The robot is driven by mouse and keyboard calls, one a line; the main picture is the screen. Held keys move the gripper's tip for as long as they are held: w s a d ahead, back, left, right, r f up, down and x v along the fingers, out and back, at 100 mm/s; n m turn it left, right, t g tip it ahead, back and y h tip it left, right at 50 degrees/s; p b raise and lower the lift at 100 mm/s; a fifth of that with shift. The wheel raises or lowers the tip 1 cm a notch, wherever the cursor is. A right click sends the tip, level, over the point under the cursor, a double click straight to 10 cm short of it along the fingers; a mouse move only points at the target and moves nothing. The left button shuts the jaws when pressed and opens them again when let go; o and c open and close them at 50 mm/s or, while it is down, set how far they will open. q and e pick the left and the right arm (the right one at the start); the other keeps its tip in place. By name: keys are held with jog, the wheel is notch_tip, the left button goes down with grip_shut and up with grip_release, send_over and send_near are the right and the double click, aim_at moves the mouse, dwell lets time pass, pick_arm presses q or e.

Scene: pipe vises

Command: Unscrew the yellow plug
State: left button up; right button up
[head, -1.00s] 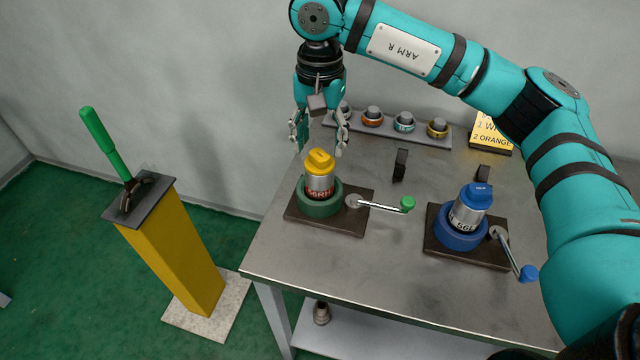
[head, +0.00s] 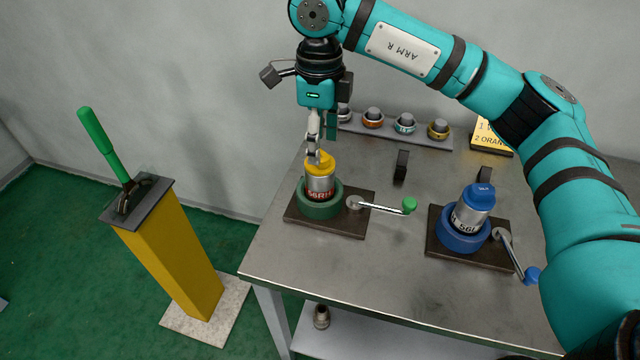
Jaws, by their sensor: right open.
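The yellow plug (head: 321,168) sits on top of a silver cylinder (head: 320,187) with red lettering. The cylinder stands upright in a green vise (head: 318,208) on a dark base plate, with a green-knobbed crank (head: 385,207) pointing right. My right gripper (head: 314,158) points down from above, its fingertips at the plug's top. It is open; the fingers line up one behind the other in this view, so I cannot tell whether they touch the plug. My left gripper is not in view.
A blue vise (head: 462,238) holds a blue-capped cylinder (head: 471,205) on the right. A rack (head: 395,133) with several ringed fittings lies at the back. A yellow sign (head: 490,135) stands back right. A green lever (head: 103,145) on a yellow post (head: 175,262) is left of the table.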

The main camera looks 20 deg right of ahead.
jog(key=m, duration=1)
jog(key=shift+m, duration=0.4)
jog(key=shift+f, duration=0.1)
jog(key=shift+f+b, duration=0.75)
jog(key=shift+f, duration=0.3)
jog(key=shift+c, duration=0.2)
